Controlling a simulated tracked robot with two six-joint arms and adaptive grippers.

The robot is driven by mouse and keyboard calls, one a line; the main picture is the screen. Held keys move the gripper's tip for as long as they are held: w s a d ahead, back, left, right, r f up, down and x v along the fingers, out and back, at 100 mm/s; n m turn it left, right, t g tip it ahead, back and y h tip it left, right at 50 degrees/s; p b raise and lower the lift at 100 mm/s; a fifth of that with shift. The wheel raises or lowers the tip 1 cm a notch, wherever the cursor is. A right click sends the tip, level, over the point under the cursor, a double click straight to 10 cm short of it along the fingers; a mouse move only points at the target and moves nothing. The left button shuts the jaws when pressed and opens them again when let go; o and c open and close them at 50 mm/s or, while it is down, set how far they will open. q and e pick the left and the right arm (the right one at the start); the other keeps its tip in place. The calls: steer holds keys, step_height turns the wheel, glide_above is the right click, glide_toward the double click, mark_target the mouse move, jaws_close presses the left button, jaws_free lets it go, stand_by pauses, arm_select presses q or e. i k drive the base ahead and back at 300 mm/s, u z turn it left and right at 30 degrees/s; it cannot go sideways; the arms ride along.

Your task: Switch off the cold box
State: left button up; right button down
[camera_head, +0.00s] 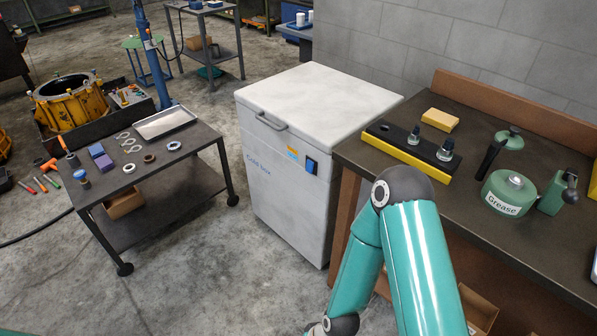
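The cold box (276,158) is a white chest with a flat lid (318,97) that is closed. A grey handle (270,121) sits on the lid's front edge. On its front are blue "Cold box" lettering, a small orange and blue label (292,153) and a dark switch with a blue face (311,166). I cannot tell the switch's position. A teal arm of mine comes up from the bottom, right of the cold box, and bends down in front of the bench. Its gripper is out of frame.
A workbench (520,245) on the right holds a green grease pot (510,192) and a yellow-edged black fixture (400,150). A wheeled cart (200,140) with rings and a tray (165,122) stands on the left. The floor before the cold box is clear.

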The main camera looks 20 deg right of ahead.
mark_target(310, 165)
steer(key=i, duration=0.95)
steer(key=z, duration=0.05)
